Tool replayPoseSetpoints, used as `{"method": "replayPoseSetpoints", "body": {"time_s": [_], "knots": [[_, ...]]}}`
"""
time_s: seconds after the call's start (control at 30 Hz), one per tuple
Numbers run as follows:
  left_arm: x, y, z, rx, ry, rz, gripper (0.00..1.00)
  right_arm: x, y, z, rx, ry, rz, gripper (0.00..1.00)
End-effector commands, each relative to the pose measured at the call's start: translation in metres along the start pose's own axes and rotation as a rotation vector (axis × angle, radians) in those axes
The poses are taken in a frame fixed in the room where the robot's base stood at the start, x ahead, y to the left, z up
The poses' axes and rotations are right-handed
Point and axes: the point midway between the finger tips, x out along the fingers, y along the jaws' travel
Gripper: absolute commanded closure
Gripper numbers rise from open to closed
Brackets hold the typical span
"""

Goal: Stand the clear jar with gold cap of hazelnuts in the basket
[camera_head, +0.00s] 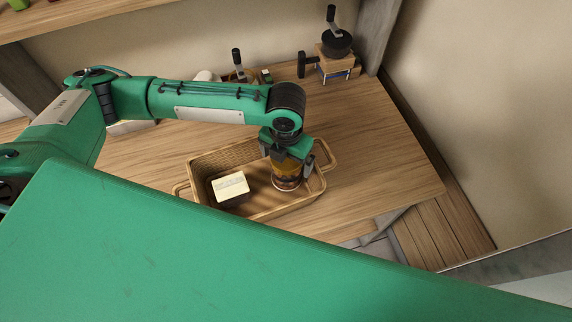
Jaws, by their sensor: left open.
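The jar of hazelnuts (286,183) is a clear jar with brown contents. It stands upright, as far as I can see, inside the right end of the wicker basket (221,159). Its gold cap is hidden under my left gripper (290,160). My left gripper points down over the jar from above, with its open fingers on either side of the jar's upper part. Whether the fingers touch the glass I cannot tell. My right gripper is not in view.
A pale-topped box (230,187) lies in the left part of the basket. A coffee grinder (336,60) stands at the table's back right, and another item with a dark handle (238,66) is behind my arm. The wooden table (385,155) is clear right of the basket.

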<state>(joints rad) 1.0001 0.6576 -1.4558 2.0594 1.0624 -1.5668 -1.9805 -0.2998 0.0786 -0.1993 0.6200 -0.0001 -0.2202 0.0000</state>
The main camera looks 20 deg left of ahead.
Motion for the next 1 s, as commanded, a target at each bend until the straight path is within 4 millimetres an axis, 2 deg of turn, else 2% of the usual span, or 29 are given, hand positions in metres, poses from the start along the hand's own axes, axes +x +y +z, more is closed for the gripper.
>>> {"method": "replayPoseSetpoints", "body": {"time_s": [0.2,0.4,0.6,1.0], "knots": [[-0.046,0.000,0.001,0.001,-0.004,0.000,0.04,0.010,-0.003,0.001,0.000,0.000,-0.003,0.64],[-0.074,0.000,0.001,0.000,-0.003,0.001,0.04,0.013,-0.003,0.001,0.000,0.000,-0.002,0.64],[-0.082,0.000,0.000,0.001,0.000,0.000,0.04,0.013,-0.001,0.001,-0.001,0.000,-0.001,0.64],[-0.081,0.000,0.000,0.000,0.000,0.000,0.04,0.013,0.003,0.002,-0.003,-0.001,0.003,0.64]]}}
